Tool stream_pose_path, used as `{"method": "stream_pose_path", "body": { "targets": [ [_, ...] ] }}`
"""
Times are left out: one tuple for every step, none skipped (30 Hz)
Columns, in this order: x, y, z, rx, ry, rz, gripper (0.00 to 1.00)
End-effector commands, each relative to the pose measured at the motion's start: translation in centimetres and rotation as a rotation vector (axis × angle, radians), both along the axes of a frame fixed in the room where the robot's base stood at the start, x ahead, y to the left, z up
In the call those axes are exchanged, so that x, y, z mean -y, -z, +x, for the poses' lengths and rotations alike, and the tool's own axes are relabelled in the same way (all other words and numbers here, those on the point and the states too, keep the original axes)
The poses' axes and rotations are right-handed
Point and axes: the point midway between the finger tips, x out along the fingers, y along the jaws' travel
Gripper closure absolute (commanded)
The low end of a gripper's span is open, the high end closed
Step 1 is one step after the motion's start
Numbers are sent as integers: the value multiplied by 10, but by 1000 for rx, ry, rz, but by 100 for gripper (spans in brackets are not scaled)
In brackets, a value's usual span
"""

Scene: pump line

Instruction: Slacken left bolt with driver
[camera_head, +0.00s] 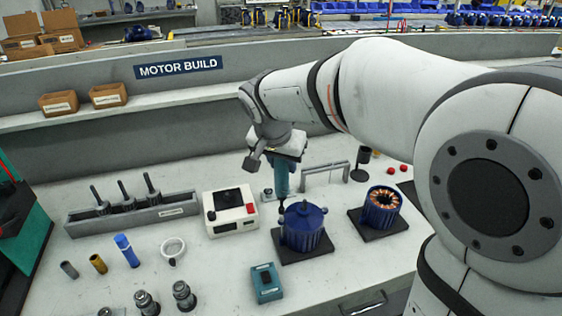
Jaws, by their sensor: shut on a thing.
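My gripper (284,158) is above the blue motor housing (303,232), at the back left of it. It is shut on the teal driver (282,180), which hangs upright, pointing down. The driver's dark lower end is close to the left side of the housing's top, where the left bolt is. The bolt itself is too small and too covered to make out, and I cannot tell if the driver touches it. The housing sits on a dark square base and has small lugs around its lid.
A second motor with copper windings (382,204) stands right of the housing. A white box with a red button (230,211) stands to the left, and a teal box (266,283) in front. A rack with upright rods (132,212) and several loose parts are further left.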

Motion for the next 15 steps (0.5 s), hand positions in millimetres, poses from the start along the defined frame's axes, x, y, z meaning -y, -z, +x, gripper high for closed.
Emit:
{"method": "stream_pose_path", "body": {
  "targets": [
    [0,0,0,1,0,0,96],
    [0,0,0,1,0,0,96],
    [0,0,0,1,0,0,96],
    [0,0,0,1,0,0,96],
    [0,0,0,1,0,0,96],
    [0,0,0,1,0,0,96],
    [0,1,0,1,0,0,96],
    [0,1,0,1,0,0,96],
    [0,2,0,1,-1,0,96],
    [0,2,0,1,-1,0,96],
    [-1,3,0,1,-1,0,96],
    [-1,3,0,1,-1,0,96],
    [-1,3,0,1,-1,0,96],
    [-1,4,0,1,-1,0,96],
    [-1,4,0,1,-1,0,96]
  ]
}}
